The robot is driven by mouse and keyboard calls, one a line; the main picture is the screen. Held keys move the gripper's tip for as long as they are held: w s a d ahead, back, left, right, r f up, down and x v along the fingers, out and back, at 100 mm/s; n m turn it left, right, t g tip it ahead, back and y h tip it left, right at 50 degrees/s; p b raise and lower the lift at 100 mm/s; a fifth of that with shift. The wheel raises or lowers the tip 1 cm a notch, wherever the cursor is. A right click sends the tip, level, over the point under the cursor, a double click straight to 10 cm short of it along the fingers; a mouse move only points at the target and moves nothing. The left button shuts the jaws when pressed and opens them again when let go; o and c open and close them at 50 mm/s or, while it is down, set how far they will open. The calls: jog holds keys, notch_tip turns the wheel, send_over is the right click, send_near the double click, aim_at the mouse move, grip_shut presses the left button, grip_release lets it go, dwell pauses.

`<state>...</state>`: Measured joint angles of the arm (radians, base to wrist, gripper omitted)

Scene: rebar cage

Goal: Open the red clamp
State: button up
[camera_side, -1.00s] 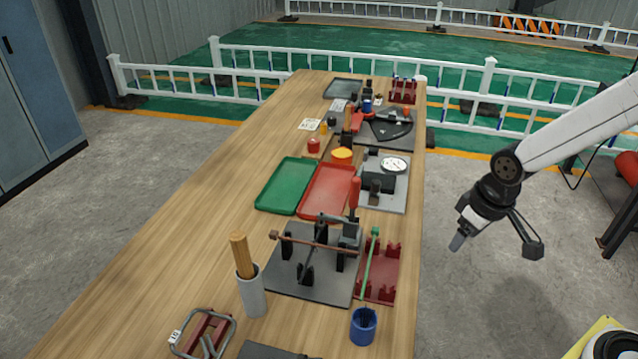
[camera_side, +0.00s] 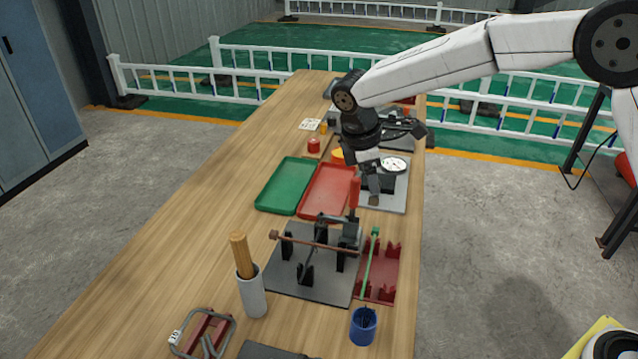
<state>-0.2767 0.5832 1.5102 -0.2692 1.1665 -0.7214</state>
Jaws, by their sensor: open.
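The red clamp's upright red handle (camera_side: 354,191) rises from a dark clamp body (camera_side: 350,232) at the back right of a grey fixture plate (camera_side: 285,279). A brown bar (camera_side: 322,245) lies across the black posts of this plate, with its right end by the clamp. My gripper (camera_side: 396,163) is open and empty, its fingers spread wide. It is above the table, behind and a little to the right of the red handle in the picture. One fingertip shows close to the handle's upper right; I cannot tell the gap in depth.
A red rack (camera_side: 388,262) with a green bar (camera_side: 369,264) stands right of the plate. A red tray (camera_side: 323,196) and a green tray (camera_side: 284,187) lie behind it. A gauge stand (camera_side: 397,200) is below my gripper. A grey cup (camera_side: 252,293) and blue cup (camera_side: 363,328) stand in front.

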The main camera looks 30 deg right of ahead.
aim_at(358, 191)
jog(key=shift+w+a+r+n+h, duration=0.25)
jog(key=shift+w+a+n, duration=0.25)
jog(key=shift+w+a, duration=0.1)
jog(key=shift+w+a+r+n+h, duration=0.2)
jog(key=shift+w+a+n+h, duration=0.1)
jog(key=shift+w+a+n, duration=0.25)
jog(key=shift+w+a+r+n+h, duration=0.25)
jog(key=shift+w+a+n, duration=0.25)
jog(key=shift+a, duration=0.1)
jog(key=shift+x, duration=3.9)
jog(key=shift+s, duration=0.15)
jog(key=shift+c, duration=0.2)
grip_shut()
